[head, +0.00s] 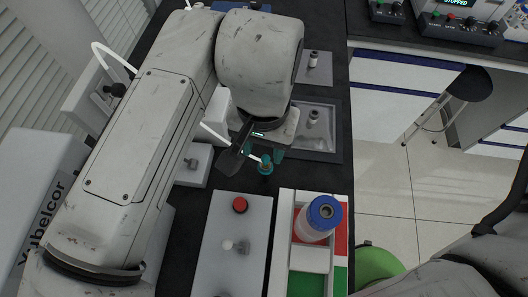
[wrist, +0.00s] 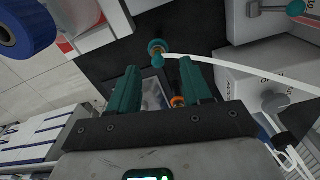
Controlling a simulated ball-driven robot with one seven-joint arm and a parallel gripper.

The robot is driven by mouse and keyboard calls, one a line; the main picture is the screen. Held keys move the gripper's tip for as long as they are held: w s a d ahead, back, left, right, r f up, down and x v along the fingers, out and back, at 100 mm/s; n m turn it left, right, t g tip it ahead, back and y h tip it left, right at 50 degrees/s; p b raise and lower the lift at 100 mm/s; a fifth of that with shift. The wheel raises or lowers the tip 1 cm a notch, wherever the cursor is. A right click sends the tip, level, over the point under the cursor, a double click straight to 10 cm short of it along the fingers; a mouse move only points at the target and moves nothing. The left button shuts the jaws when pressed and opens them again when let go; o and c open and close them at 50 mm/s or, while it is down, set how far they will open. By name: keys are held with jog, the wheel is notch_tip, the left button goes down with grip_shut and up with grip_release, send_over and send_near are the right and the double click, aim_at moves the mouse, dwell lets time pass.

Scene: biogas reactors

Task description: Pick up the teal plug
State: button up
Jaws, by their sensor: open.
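The teal plug (head: 266,168) shows in the head view just below my gripper, upright over the dark bench, with a white tube running to it from the left. In the wrist view the plug (wrist: 157,48) is a small round teal piece with a brownish ring, just beyond my fingertips, with the white tube leading off to the right. My gripper (head: 264,154) is open, its two teal fingers apart. In the wrist view my gripper (wrist: 161,70) has the plug in line with the gap between the fingers, and nothing is gripped.
A divided tray (head: 278,245) holds a blue-topped bottle (head: 321,215). A metal tray (head: 322,142) with a vial lies behind. A small grey box (head: 193,170) stands left of the plug.

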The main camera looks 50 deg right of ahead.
aim_at(266, 157)
jog(key=shift+d+f, duration=0.15)
jog(key=shift+f, duration=1.2)
jog(key=shift+d+f, duration=0.1)
jog(key=shift+f, duration=1.2)
jog(key=shift+c, duration=0.4)
grip_shut()
